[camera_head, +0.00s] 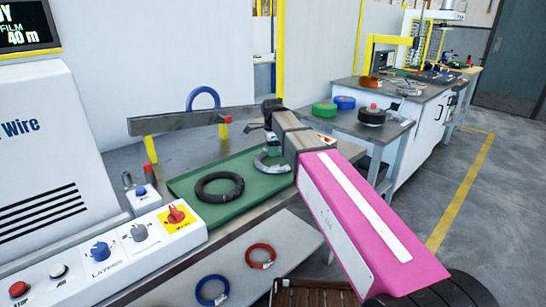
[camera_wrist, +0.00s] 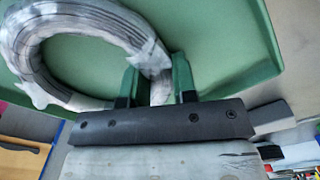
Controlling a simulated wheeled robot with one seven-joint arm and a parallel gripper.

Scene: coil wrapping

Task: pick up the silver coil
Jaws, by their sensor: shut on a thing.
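The silver coil (camera_head: 267,167) is at the right end of the green tray (camera_head: 190,187), partly hidden by my gripper (camera_head: 270,143) in the head view. In the wrist view the coil (camera_wrist: 148,52) is a grey-white ring with pale wrapped patches, at the upper left. My gripper (camera_wrist: 158,82) is shut on the coil's rim, with one green finger on each side of it. I cannot tell whether the coil still touches the tray.
A black coil (camera_head: 219,186) lies on the tray to the left. A blue coil (camera_head: 203,98) stands behind, near a grey bar (camera_head: 180,121). Red (camera_head: 260,256) and blue (camera_head: 212,291) coils lie on the lower shelf. A control panel (camera_head: 120,250) stands at the left.

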